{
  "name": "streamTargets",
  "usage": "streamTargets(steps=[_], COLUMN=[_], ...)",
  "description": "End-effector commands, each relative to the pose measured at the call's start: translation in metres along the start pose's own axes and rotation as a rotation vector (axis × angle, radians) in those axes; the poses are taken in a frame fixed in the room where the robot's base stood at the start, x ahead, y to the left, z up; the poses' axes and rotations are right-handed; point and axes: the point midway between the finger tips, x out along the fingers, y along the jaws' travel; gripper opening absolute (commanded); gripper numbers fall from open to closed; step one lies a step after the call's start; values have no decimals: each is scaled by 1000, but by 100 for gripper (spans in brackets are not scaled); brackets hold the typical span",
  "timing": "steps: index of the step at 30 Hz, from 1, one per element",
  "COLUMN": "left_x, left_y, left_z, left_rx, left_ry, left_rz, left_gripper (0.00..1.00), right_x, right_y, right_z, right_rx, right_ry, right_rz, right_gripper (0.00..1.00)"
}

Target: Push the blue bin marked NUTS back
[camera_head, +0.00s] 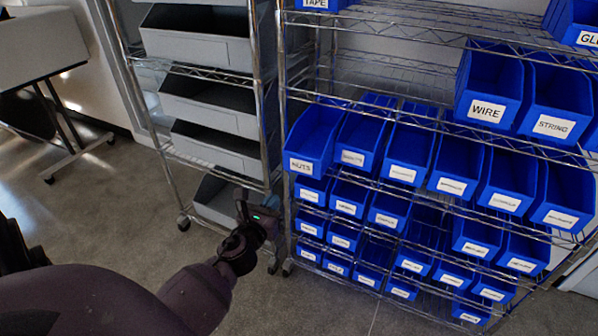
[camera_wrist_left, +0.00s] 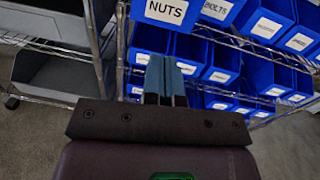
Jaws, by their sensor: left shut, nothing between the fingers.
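The blue NUTS bin (camera_head: 311,143) is at the left end of a middle shelf of the wire rack in the head view. Its labelled front sticks out further than the bins beside it. In the left wrist view the NUTS bin (camera_wrist_left: 168,12) shows at the top, with its white label facing me. My left gripper (camera_head: 262,207) is low, in front of the rack's left post and below the NUTS bin. In the left wrist view its blue-grey fingers (camera_wrist_left: 164,80) are together with nothing between them, below the label and apart from it. My right gripper is not in view.
The wire rack (camera_head: 281,100) holds several rows of blue bins, with the WIRE bin (camera_head: 488,95) and STRING bin (camera_head: 557,100) higher up. A grey-bin rack (camera_head: 210,50) stands at left. A table (camera_head: 40,45) is at far left. The floor (camera_head: 100,185) in front is clear.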

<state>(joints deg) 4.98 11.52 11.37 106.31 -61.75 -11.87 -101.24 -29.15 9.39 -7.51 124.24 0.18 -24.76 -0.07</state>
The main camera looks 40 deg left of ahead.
Motion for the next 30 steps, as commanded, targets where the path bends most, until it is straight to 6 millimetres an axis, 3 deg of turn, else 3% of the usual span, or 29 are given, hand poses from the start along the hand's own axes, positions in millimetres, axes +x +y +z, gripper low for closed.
streamTargets(steps=[8,24,30], left_x=[23,113,135], left_y=[0,0,1], left_z=[3,1,1], left_rx=[68,65,64], left_ry=[-15,-10,-9], left_rz=[0,1,1], left_gripper=[0,0,0], right_x=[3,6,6], right_y=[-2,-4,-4], right_z=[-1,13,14], right_rx=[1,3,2], right_ry=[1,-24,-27], right_rz=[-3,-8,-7], right_gripper=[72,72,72])
